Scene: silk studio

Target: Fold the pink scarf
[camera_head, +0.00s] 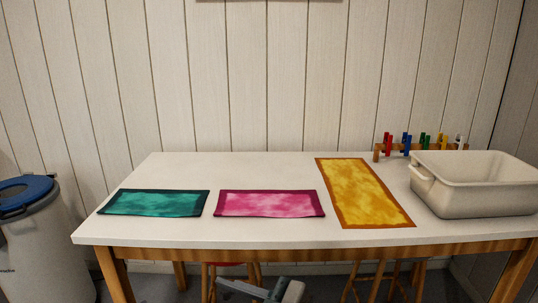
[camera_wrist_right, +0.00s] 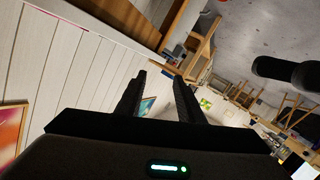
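The pink scarf (camera_head: 269,204) lies flat at the front middle of the white table (camera_head: 240,168) in the head view. It is a wide, short rectangle with a darker magenta border. My right gripper (camera_wrist_right: 158,80) shows in the right wrist view with its two dark fingers apart and nothing between them. It points out into the room, away from the scarf. A grey piece of my own arm shows below the table's front edge in the head view. My left gripper is not in view.
A teal scarf (camera_head: 153,203) lies left of the pink one, and a longer yellow scarf (camera_head: 362,192) lies right of it. A pale basin (camera_head: 475,200) and a rack of coloured clips (camera_head: 386,152) stand at the right. A blue-lidded barrel (camera_head: 40,235) stands left.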

